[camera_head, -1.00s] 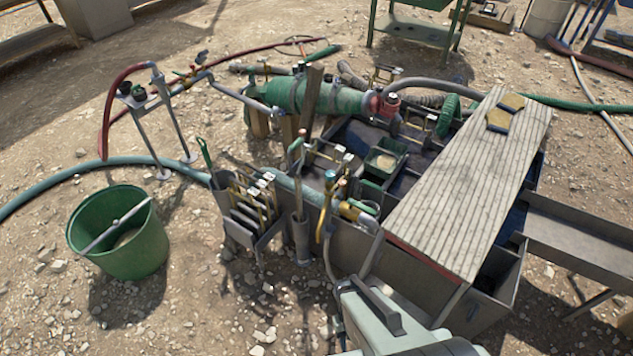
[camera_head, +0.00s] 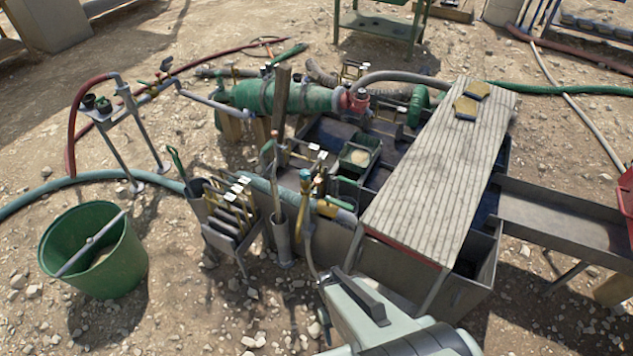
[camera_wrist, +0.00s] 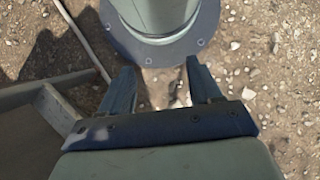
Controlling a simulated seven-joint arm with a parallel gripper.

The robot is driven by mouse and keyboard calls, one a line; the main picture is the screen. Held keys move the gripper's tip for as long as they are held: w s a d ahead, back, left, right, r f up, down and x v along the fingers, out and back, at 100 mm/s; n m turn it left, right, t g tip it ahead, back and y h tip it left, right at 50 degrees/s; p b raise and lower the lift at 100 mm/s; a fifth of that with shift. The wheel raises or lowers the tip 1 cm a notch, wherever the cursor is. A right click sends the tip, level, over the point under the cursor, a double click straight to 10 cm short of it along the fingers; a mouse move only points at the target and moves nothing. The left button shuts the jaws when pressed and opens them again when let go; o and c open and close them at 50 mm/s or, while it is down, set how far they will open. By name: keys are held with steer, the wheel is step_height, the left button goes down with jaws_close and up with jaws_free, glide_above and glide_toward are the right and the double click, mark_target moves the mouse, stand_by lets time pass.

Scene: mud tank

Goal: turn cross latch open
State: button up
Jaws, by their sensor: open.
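I cannot pick out a cross latch for certain. Small brass fittings with pale tags sit on the mud tank (camera_head: 400,270), by the green cylinder (camera_head: 300,97) and along the inner walls; they are too small to tell their form or state. My gripper (camera_wrist: 160,85) shows in the wrist view with its two dark fingers apart and nothing between them. It hangs over stony ground, with a grey metal edge (camera_wrist: 55,115) to its left. In the head view my arm comes in at the bottom, and the fingers do not show.
A rack (camera_head: 230,235) of brass-handled tools and a green bucket (camera_head: 92,262) stand at left. A metal trough (camera_head: 560,220) runs off right. Hoses cross the ground.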

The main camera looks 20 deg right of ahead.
steer(key=w+r+n+t, duration=0.1)
steer(key=w+r+n, duration=0.25)
steer(key=w, duration=0.85)
step_height(320, 180, up, 23)
steer(key=n+t, duration=0.5)
steer(key=n, duration=0.8)
glide_above(319, 180)
steer(key=shift+m, duration=0.25)
step_height(319, 180, down, 14)
steer(key=shift+r, duration=0.1)
steer(key=shift+c, duration=0.3)
steer(key=c, duration=1)
